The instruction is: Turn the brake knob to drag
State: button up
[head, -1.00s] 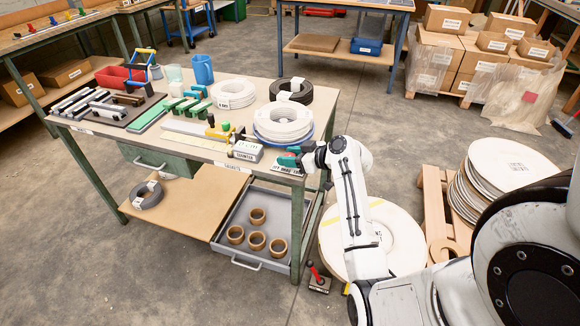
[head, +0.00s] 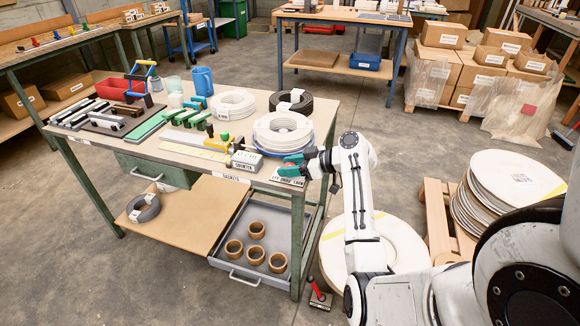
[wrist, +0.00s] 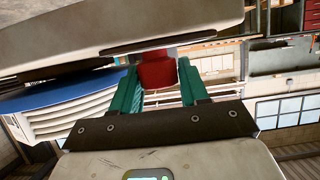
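The red brake knob (wrist: 157,70) shows in the wrist view between the two teal fingertips of my gripper (wrist: 158,82). It fills the gap between them, and both fingers appear to touch its sides. In the head view my gripper (head: 293,160) is low over the front right corner of the workbench. A small white plate with black lettering (head: 289,181) lies just below it at the bench edge. The fingers and hand hide most of the knob there, and I cannot read its setting.
Several green and black parts crowd the bench. Large pale discs (head: 510,178) lie on a pallet at the right.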

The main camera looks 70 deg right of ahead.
jog(key=o, duration=0.4)
jog(key=shift+c, duration=0.2)
jog(key=a+v, duration=0.1)
jog(key=v, duration=0.9)
jog(key=shift+s+d, duration=0.4)
jog(key=shift+d, duration=0.1)
jog(key=shift+r, duration=0.1)
